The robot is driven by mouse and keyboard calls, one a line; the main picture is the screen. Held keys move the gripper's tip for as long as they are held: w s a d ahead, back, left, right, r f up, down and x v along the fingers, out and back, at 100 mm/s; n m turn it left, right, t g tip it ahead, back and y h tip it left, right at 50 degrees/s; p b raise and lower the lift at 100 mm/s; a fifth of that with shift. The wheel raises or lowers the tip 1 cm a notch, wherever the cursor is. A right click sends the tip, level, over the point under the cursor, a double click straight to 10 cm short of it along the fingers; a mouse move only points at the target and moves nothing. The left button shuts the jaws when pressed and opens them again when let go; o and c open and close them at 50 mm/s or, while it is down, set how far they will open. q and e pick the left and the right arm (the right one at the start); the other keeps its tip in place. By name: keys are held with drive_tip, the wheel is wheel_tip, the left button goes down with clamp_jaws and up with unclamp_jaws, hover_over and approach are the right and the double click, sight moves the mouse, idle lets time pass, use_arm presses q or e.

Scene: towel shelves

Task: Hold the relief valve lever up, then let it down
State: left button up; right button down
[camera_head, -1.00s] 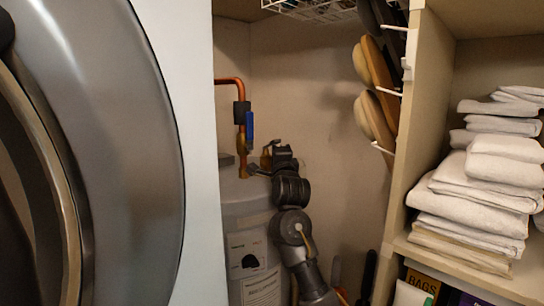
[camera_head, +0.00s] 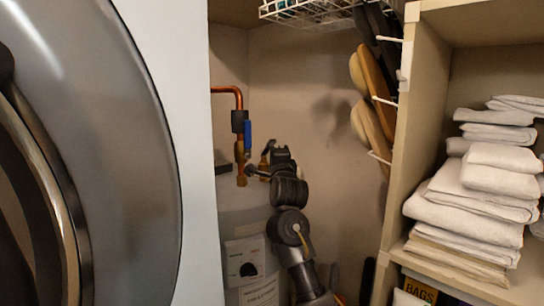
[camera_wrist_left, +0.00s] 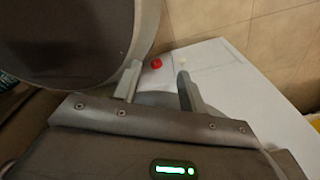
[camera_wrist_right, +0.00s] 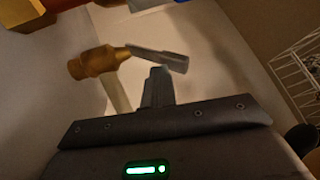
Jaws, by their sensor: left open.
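The brass relief valve (camera_head: 264,162) sits on top of the grey water tank (camera_head: 238,215) in the head view. In the right wrist view the valve (camera_wrist_right: 100,62) is at the left, with its grey lever (camera_wrist_right: 160,57) reaching right from it. My right gripper (camera_wrist_right: 138,85) has its fingers apart, with the lever across the fingertips, close to or touching the right one. Contact is hard to tell. In the head view a dark lever-like piece (camera_head: 269,146) points up beside my right gripper. My left gripper (camera_wrist_left: 158,88) is open and empty, away from the tank.
A copper pipe (camera_head: 228,89) with a blue handle (camera_head: 248,136) stands left of the valve. A washing machine (camera_head: 120,150) fills the left. Shelves with folded towels (camera_head: 480,190) stand at right. Brushes (camera_head: 372,85) hang on the shelf side, and a wire basket (camera_head: 310,10) is above.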

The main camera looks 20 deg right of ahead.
idle(0.6)
drive_tip(key=shift+s+f+b, duration=0.3)
drive_tip(key=shift+f+b, duration=0.1)
drive_tip(key=shift+f, duration=0.3)
drive_tip(key=shift+s+f+b, duration=0.25)
drive_tip(key=shift+f+b, duration=0.2)
drive_tip(key=shift+f, duration=0.3)
drive_tip(key=shift+s+f+b, duration=0.3)
drive_tip(key=shift+f+b, duration=0.1)
drive_tip(key=shift+f, duration=0.3)
drive_tip(key=shift+s+f, duration=0.25)
drive_tip(key=shift+s, duration=0.65)
drive_tip(key=s+p, duration=0.3)
drive_tip(key=s, duration=0.5)
drive_tip(key=shift+s+d, duration=0.25)
drive_tip(key=shift+d, duration=0.15)
